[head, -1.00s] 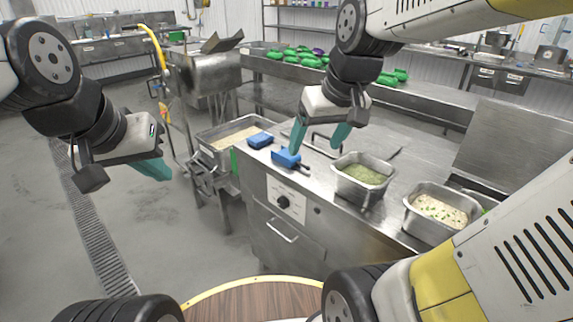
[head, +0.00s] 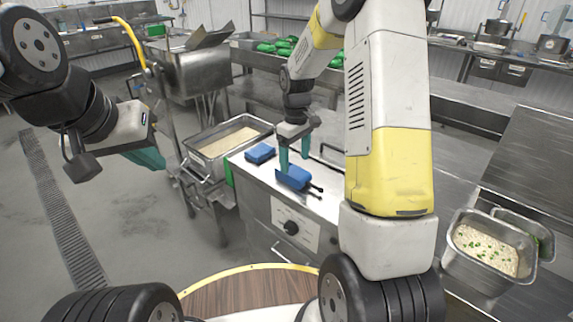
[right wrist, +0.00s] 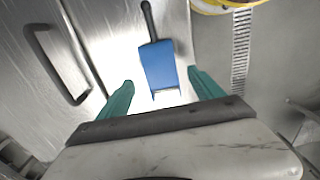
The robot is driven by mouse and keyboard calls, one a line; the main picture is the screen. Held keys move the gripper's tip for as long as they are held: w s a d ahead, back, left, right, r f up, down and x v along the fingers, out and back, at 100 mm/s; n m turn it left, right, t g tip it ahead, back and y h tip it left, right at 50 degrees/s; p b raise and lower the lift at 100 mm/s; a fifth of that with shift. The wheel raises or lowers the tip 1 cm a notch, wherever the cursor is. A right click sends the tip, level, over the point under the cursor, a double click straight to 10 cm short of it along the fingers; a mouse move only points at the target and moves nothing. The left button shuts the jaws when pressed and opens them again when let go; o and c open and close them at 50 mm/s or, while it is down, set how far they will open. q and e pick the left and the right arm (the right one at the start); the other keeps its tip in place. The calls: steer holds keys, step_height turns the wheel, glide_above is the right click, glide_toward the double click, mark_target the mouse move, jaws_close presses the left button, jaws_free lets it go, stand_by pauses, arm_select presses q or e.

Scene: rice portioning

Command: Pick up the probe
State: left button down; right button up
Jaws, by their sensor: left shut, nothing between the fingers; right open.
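A blue block-like tool with a black handle (head: 294,179) lies on the steel counter in the head view; I cannot tell for certain that it is the probe. A second blue block (head: 260,153) lies to its left. My right gripper (head: 295,160) is open and empty, with teal fingers pointing down over the first blue tool. In the right wrist view the blue tool (right wrist: 158,66) shows between and just beyond the fingertips (right wrist: 160,80), its black handle pointing away. Contact cannot be judged. My left gripper (head: 148,158) is shut and empty, off the counter's left side.
A steel pan of pale grain (head: 262,127) stands left of the counter. A pan of rice with green bits (head: 448,243) stands at the right. A control panel with a knob (head: 291,227) is on the counter's front. My right arm hides part of the counter.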

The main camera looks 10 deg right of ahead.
mark_target(296, 172)
steer(key=f, duration=0.5)
steer(key=shift+s+d+f, duration=0.1)
steer(key=shift+s+f, duration=0.1)
steer(key=shift+c, duration=0.5)
steer(key=c, duration=1.4)
steer(key=shift+o, duration=0.2)
step_height(296, 172, up, 16)
